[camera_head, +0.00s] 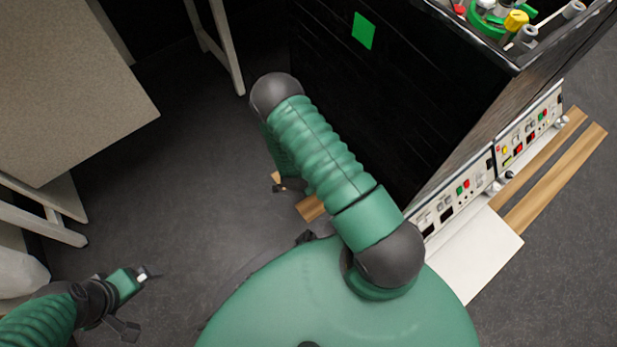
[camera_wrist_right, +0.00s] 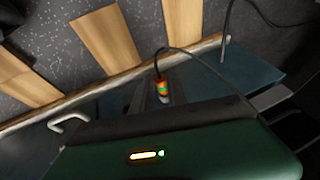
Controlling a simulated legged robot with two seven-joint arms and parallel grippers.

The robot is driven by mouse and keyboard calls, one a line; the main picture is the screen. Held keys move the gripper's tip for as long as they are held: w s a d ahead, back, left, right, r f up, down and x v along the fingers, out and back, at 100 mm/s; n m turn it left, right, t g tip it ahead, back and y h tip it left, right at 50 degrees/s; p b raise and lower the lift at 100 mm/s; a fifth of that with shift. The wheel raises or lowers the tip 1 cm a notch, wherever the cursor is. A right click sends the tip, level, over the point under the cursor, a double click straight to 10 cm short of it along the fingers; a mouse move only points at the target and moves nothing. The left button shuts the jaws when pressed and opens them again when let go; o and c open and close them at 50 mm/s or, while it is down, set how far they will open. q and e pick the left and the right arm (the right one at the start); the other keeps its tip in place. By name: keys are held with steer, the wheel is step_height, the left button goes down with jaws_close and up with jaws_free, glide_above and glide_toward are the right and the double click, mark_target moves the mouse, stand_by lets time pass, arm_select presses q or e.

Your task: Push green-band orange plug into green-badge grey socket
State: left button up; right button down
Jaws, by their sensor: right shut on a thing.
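In the right wrist view the orange plug (camera_wrist_right: 162,86) with a green band shows just beyond the edge of my green hand. A thin dark cable runs from its top and curves away to the right. My right gripper (camera_wrist_right: 168,97) is shut on the plug, though its fingers are mostly hidden by the hand. In the head view my right arm hides that gripper and the plug. A green square badge (camera_head: 363,30) is on the black cabinet side. No grey socket can be made out. My left gripper (camera_head: 138,300) is at the lower left, away from everything; its finger gap is unclear.
Wooden strips (camera_head: 560,180) and a white board (camera_head: 470,255) lie below. A beige table (camera_head: 60,80) is at left.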

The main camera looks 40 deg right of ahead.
steer(key=shift+d, duration=0.45)
stand_by(0.6)
steer(key=c, duration=1.2)
jaws_free()
steer(key=shift+c, duration=0.2)
steer(key=shift+r, duration=0.1)
steer(key=p+v, duration=1)
steer(key=v, duration=0.6)
steer(key=shift+s+a+r, duration=0.15)
steer(key=shift+a+r, duration=0.05)
steer(key=shift+a, duration=0.05)
